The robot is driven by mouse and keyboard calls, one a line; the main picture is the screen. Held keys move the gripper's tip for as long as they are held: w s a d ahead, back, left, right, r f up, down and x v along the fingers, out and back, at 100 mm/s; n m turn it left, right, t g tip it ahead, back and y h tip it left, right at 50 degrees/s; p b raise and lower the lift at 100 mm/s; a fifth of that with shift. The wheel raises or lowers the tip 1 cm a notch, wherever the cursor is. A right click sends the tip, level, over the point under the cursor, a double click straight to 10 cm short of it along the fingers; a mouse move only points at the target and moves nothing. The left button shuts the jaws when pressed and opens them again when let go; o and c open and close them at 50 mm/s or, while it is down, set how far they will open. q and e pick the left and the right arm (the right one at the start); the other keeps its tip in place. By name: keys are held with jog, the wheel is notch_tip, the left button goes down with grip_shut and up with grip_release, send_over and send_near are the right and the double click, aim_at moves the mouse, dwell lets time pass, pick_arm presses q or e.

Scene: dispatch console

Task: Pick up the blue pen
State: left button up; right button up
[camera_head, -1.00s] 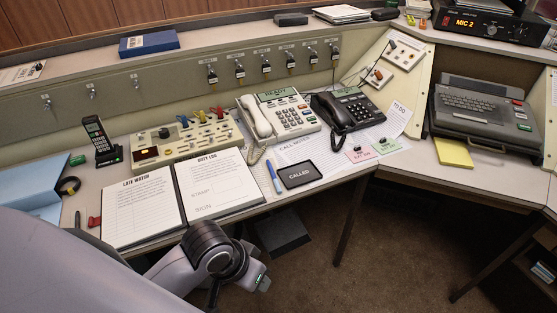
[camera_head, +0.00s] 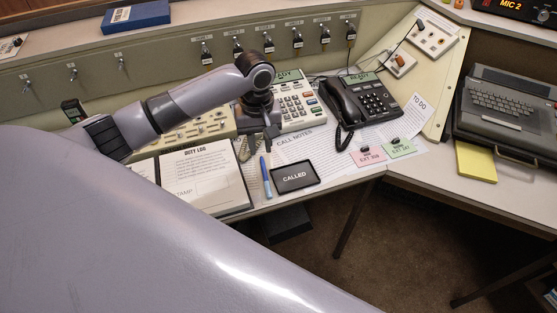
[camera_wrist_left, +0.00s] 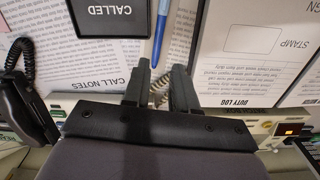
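The blue pen (camera_head: 266,176) lies on the desk, on the call notes sheet (camera_head: 310,142), just left of the black CALLED pad (camera_head: 295,177). My left gripper (camera_head: 258,146) hangs above the desk just behind the pen's far end. In the left wrist view the blue pen (camera_wrist_left: 161,32) points toward the gap of my left gripper (camera_wrist_left: 161,68). The fingers are apart, with the pen's near end at the gap and nothing clasped. My right gripper is not in view.
The duty log binder (camera_head: 205,180) lies left of the pen. A white phone (camera_head: 292,108) and a black phone (camera_head: 362,105) stand behind and to the right. My left arm hides part of the switch panel (camera_head: 208,127). The desk's front edge is close.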

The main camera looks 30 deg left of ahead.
aim_at(263, 164)
pick_arm(q)
jog(key=shift+w+a, duration=0.15)
jog(key=shift+w, duration=0.25)
jog(key=shift+f, duration=0.2)
notch_tip(263, 164, down, 6)
jog(key=shift+f, duration=0.25)
grip_shut()
